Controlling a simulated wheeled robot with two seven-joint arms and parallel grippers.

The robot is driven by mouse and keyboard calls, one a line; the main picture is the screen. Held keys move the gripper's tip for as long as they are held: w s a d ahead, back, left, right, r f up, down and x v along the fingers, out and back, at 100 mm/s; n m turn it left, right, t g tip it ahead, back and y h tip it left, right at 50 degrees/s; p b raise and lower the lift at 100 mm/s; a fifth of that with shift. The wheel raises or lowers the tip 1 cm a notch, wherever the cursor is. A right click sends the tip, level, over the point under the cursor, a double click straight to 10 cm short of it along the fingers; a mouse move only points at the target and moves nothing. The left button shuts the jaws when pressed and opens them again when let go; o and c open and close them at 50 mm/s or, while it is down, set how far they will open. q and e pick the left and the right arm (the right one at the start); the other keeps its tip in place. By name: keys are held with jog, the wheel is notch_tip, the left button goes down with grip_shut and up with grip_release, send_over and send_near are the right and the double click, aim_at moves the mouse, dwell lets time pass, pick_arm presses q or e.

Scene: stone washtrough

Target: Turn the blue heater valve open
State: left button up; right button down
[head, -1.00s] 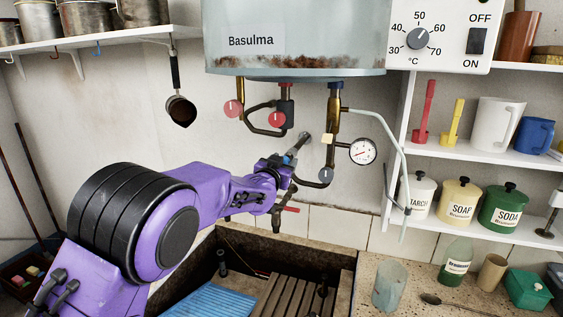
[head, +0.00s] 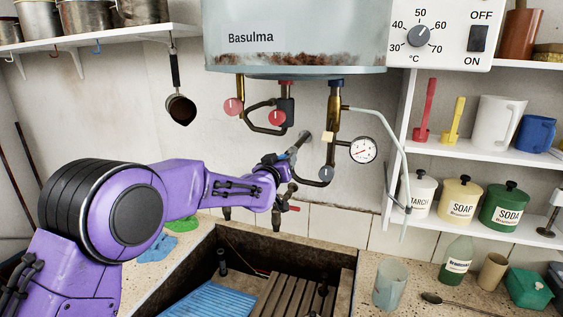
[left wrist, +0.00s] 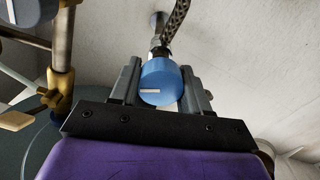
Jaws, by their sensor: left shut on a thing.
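The blue heater valve (left wrist: 158,82) is a round blue knob with a short white mark, seen in the left wrist view. It sits between the two fingers of my left gripper (left wrist: 160,88), which is shut on it. A braided hose and metal fitting run behind the knob. In the head view my left gripper (head: 288,157) is at the pipework under the boiler, and the blue knob is hidden by it. My right gripper is not in view.
The boiler (head: 290,35) hangs above, with red knobs (head: 277,117) and a gauge (head: 363,150) below it. A grey knob (head: 326,174) is close right of my gripper. The stone trough (head: 345,262) lies below. Shelves with jars stand right.

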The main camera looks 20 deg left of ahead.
pick_arm(q)
jog(key=n, duration=0.3)
jog(key=shift+a, duration=0.1)
jog(key=n+b, duration=0.1)
jog(key=n, duration=0.2)
jog(key=shift+n+b, duration=0.3)
jog(key=n+b, duration=0.2)
jog(key=n, duration=0.2)
jog(key=shift+n, duration=1.1)
jog(key=shift+r, duration=0.15)
jog(key=o, duration=1)
jog(key=shift+o, duration=0.2)
jog(key=shift+b, duration=0.3)
